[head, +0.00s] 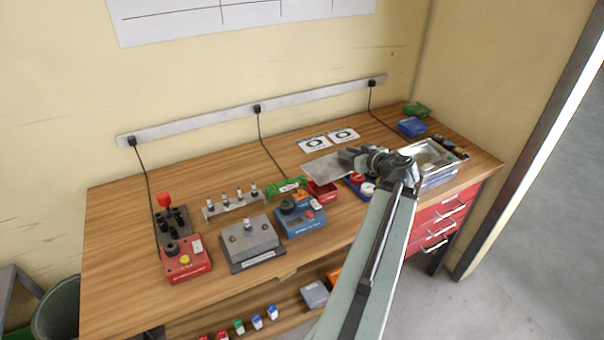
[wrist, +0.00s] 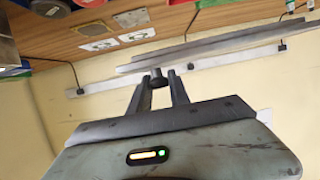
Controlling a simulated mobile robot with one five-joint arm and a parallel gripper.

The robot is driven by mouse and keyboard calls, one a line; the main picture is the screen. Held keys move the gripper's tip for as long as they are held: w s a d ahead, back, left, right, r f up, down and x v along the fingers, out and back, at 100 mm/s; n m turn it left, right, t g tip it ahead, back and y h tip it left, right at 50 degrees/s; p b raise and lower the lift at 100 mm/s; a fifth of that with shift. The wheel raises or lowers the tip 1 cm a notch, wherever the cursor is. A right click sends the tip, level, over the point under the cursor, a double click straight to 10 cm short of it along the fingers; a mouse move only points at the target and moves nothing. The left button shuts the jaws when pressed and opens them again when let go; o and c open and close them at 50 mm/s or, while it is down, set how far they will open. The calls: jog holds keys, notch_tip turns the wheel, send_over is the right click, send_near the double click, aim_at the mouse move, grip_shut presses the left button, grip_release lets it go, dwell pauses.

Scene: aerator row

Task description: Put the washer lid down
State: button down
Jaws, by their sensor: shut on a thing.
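The washer lid (head: 325,166) is a flat grey plate. In the head view it is above the back middle of the wooden bench, left of my gripper (head: 350,157). In the wrist view my gripper (wrist: 159,84) is shut on a small dark knob of the lid (wrist: 215,45), whose plate shows nearly edge-on, long and thin. A gap between lid and bench is hard to judge. The washer (head: 432,153), an open metal basin with a bluish front, stands at the bench's right end, partly behind my arm.
A red box (head: 322,190) and a blue tray with round parts (head: 366,189) lie near the lid. Two white cards (head: 328,140) lie behind it. Blue (head: 411,127) and green (head: 416,109) boxes stand at the back right. Bare wood (head: 240,180) shows along the back left.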

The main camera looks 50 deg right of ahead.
jog(key=w+d+f+n+y+b, duration=0.2)
jog(key=w+d, duration=0.2)
jog(key=w, duration=0.8)
jog(key=n+y+b, duration=0.2)
jog(key=y, duration=0.1)
send_over(303, 162)
jog(key=f, duration=0.2)
jog(key=shift+t, duration=0.4)
notch_tip(303, 162, down, 10)
jog(key=b, duration=1)
jog(key=shift+w, duration=0.15)
jog(key=shift+r, duration=0.15)
jog(key=c, duration=1.2)
grip_release()
